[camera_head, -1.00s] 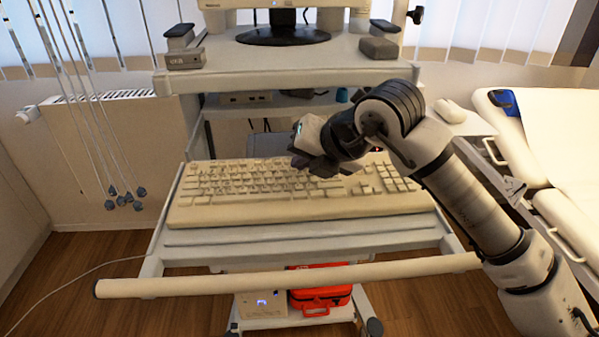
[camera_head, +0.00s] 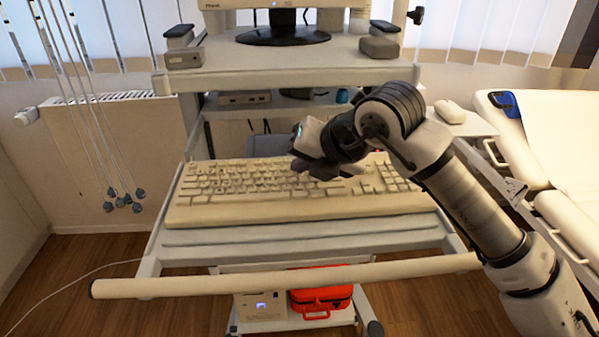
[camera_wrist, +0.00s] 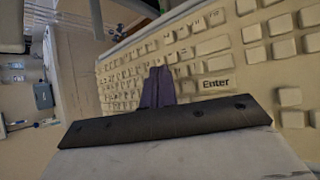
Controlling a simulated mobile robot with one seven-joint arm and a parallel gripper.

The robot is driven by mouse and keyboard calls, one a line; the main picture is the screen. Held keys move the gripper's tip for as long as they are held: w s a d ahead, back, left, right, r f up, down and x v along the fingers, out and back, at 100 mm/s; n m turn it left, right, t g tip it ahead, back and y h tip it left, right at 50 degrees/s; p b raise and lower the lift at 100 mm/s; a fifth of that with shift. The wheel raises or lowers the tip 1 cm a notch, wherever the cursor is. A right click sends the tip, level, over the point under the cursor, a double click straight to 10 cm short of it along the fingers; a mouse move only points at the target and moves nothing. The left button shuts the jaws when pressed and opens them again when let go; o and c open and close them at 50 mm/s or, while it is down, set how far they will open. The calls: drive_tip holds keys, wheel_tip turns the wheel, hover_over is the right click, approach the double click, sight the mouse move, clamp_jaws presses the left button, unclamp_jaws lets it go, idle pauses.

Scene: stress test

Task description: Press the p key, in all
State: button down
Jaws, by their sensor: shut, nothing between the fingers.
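A cream keyboard (camera_head: 295,203) lies on the cart's pull-out shelf. My gripper (camera_head: 301,165) is over the right half of its letter keys, pointing down at the keys. In the wrist view, the gripper's two dark fingers (camera_wrist: 158,87) are together with nothing between them. Their tips are over the keys, left of the Enter key (camera_wrist: 215,84). I cannot tell whether they touch a key. The p key cannot be made out; its letter is too small or hidden near the fingers.
A monitor (camera_head: 283,20) stands on the cart's upper shelf (camera_head: 330,72) behind the keyboard. A white mouse (camera_head: 450,111) sits to the right of my arm. A padded bed (camera_head: 560,130) is at the right. A handle bar (camera_head: 280,277) runs across the cart's front.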

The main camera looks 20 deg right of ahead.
sight(303, 177)
drive_tip(key=shift+r, duration=0.8)
drive_tip(key=shift+r, duration=0.1)
drive_tip(key=shift+r+p, duration=1.3)
drive_tip(key=shift+r, duration=1.1)
